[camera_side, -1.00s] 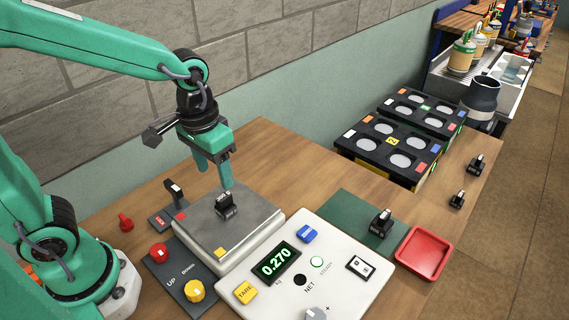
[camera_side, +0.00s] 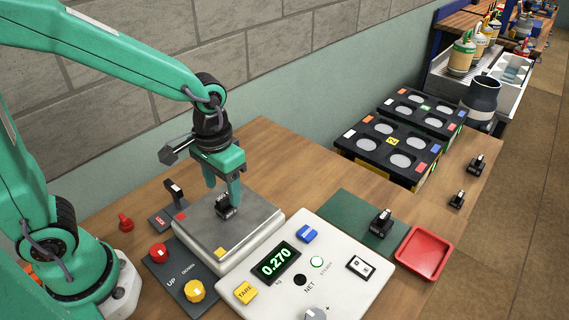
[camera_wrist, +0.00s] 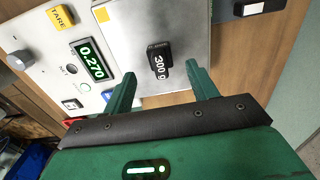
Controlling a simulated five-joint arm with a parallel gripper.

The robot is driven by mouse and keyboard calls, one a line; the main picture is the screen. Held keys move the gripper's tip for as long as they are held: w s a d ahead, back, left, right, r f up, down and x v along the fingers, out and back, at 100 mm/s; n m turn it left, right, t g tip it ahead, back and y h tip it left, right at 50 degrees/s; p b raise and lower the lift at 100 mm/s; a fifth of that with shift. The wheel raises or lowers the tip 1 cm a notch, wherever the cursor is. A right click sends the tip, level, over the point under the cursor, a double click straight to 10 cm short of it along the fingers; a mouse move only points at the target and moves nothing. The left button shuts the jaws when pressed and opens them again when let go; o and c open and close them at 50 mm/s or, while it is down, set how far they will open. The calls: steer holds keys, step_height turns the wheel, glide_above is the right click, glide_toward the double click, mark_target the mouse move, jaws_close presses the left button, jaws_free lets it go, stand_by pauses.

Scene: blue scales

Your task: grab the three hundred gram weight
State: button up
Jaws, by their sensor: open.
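The three hundred gram weight (camera_side: 226,206) is a small black block with a grip on top, standing on the grey metal plate of the scale (camera_side: 207,233). In the wrist view, the weight (camera_wrist: 160,61) shows its white "300 g" label. My green gripper (camera_side: 222,190) is open, its fingers low over the plate close to the weight. In the wrist view, my gripper (camera_wrist: 163,88) has its fingertips apart, with the weight ahead of and between them, a little nearer the right finger. I see no grip on it. The scale display (camera_side: 276,262) reads 0.270.
Another black weight (camera_side: 381,222) stands on a green mat (camera_side: 345,232), beside a red tray (camera_side: 424,253). Two more black weights stand at the right edge of the table. A control panel (camera_side: 168,268) with red and yellow buttons lies left of the scale. A black rack (camera_side: 388,150) stands behind.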

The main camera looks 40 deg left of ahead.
mark_target(224, 196)
steer(key=shift+f, duration=2.6)
steer(key=c, duration=1.3)
steer(key=shift+o, duration=0.2)
steer(key=shift+r, duration=0.15)
steer(key=shift+r, duration=0.75)
steer(key=r, duration=0.2)
steer(key=shift+s+d+r, duration=0.15)
steer(key=shift+d+r, duration=0.05)
steer(key=shift+r, duration=0.15)
steer(key=s+d+r, duration=0.6)
steer(key=s+d, duration=0.1)
steer(key=s, duration=0.1)
steer(key=shift+d+r, duration=0.3)
steer(key=shift+d, duration=0.05)
